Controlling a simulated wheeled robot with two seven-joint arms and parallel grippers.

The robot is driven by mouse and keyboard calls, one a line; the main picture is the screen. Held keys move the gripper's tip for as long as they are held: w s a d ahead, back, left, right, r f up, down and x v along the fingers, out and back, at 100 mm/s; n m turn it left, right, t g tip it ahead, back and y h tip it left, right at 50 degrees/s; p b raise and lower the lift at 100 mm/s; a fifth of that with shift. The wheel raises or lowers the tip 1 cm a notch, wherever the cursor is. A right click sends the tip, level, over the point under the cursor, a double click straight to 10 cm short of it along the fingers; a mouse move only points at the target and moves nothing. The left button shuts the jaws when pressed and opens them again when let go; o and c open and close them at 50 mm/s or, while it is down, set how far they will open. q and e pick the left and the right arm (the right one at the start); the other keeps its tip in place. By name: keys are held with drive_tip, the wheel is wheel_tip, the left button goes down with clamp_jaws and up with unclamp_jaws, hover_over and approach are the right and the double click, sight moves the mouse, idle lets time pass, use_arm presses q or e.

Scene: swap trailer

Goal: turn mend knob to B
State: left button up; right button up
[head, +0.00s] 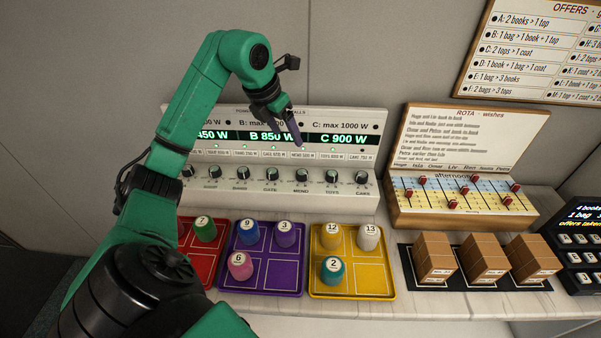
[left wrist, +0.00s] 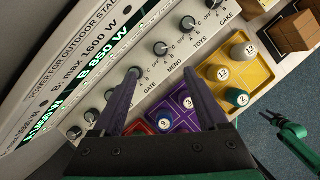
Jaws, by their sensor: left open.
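The mend knob (head: 302,174) is a dark round knob in the row on the sloped white power panel (head: 230,193). It also shows in the left wrist view (left wrist: 160,48), between the gate and toys knobs; I cannot tell which letter it points to. My left gripper (head: 297,141) is open and empty, above and in front of the panel near the mend knob. In the left wrist view its purple fingers (left wrist: 162,75) point at the panel, with the mend knob showing beyond the gap between them. A green and black part of my right arm shows low at right in that view.
Red, purple (head: 268,278) and yellow (head: 352,285) trays with numbered pegs stand in front of the panel. Brown boxes (head: 436,258) and a rota board (head: 470,150) are to the right. The panel display (head: 265,136) reads B 850 W and C 900 W.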

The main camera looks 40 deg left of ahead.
use_arm(q)
wheel_tip(320, 180, down, 3)
drive_tip(key=b, duration=0.2)
drive_tip(key=p, duration=0.3)
approach(302, 172)
drive_tip(key=x, duration=0.8)
drive_tip(key=shift+f, duration=0.4)
clamp_jaws()
use_arm(e)
drive_tip(key=shift+s+d+f, duration=0.1)
drive_tip(key=shift+s+d, duration=0.1)
drive_tip(key=shift+s, duration=0.2)
